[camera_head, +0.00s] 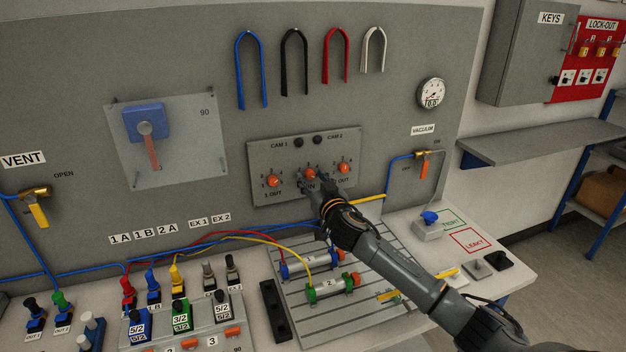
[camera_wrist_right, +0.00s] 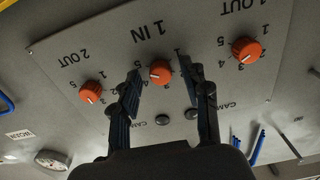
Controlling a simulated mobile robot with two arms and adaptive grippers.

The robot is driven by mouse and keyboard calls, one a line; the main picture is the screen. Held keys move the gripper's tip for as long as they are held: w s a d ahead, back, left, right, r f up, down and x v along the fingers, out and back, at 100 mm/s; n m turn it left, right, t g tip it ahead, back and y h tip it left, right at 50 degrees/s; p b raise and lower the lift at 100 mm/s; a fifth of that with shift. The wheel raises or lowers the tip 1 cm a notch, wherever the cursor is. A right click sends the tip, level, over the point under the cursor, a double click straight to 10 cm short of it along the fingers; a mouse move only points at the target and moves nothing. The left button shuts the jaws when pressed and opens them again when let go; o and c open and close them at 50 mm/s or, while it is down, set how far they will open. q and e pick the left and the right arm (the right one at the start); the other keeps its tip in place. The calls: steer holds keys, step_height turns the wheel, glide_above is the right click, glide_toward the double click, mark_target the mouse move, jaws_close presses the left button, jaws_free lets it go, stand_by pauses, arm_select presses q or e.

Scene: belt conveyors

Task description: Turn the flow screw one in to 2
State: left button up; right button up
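The flow screw 1 IN is an orange knob (camera_head: 309,172) in the middle of a grey panel (camera_head: 262,152) on the upright board. It also shows in the right wrist view as the middle orange knob (camera_wrist_right: 160,71), below the label "1 IN", with numbers around its rim. A small pale mark shows on its face; I cannot read its setting surely. My right gripper (camera_head: 311,180) is in front of this knob. In the right wrist view my right gripper (camera_wrist_right: 161,78) is open, one finger either side of the knob with visible gaps. My left gripper is not seen.
Orange knobs for 1 OUT (camera_head: 273,181) and 2 OUT (camera_head: 344,167) flank the middle one. Two black CAM buttons (camera_head: 309,141) sit above. Below are a grooved plate (camera_head: 375,262) with cylinders and hoses, and a yellow tube (camera_head: 374,197) passes near my right arm.

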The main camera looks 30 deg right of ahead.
jaws_close()
